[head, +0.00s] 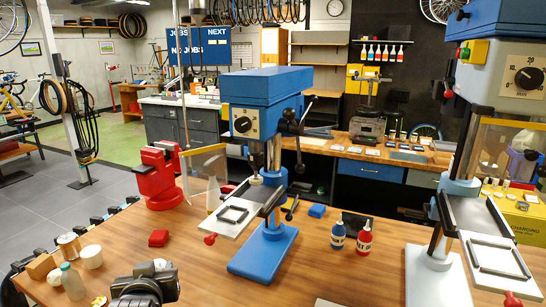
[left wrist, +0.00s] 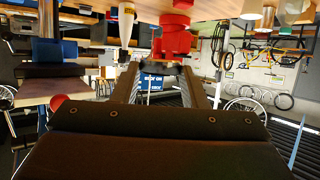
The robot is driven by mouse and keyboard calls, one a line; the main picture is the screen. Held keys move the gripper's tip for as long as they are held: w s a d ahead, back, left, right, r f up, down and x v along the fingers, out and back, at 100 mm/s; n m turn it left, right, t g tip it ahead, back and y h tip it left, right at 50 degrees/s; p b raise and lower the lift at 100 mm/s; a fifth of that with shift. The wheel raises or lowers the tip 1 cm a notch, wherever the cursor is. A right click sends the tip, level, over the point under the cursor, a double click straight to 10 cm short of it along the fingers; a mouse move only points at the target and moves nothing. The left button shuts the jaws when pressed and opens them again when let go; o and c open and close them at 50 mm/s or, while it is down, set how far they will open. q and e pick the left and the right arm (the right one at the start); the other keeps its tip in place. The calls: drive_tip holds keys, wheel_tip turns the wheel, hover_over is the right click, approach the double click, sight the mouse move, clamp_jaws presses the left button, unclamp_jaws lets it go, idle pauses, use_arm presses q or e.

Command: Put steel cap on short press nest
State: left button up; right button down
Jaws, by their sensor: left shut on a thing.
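My left gripper (head: 145,287) is at the bottom edge of the head view, low over the wooden bench, left of the blue press. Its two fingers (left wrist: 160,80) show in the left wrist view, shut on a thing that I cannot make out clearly. A pale rounded piece (head: 160,263) shows just beyond the gripper; I cannot tell whether it is the steel cap or whether it is held. A similar frame (head: 500,260) is on the right press. My right gripper is out of view.
A clear bottle (head: 72,281) and pale cylinders (head: 92,256) stand at the left edge. Blue (head: 338,235) and red (head: 365,240) bottles stand between the presses. The bench front centre is mostly clear.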

use_arm(q)
drive_tip(key=s+d+r+m+h+b, duration=0.1)
drive_tip(key=s+d+r+m+h, duration=0.25)
drive_tip(key=d+r, duration=0.2)
drive_tip(key=w+a+f+n+g+y+p, duration=0.1)
drive_tip(key=a+f+n+y+p, duration=0.3)
drive_tip(key=a+f, duration=0.8)
wheel_tip(320, 180, down, 4)
drive_tip(key=shift+w+a+r+n+y, duration=0.2)
drive_tip(key=shift+w+n+y, duration=0.45)
drive_tip(key=shift+n+y, duration=0.55)
wheel_tip(320, 180, down, 10)
drive_tip(key=shift+r+p, duration=0.2)
drive_tip(key=shift+p, duration=0.5)
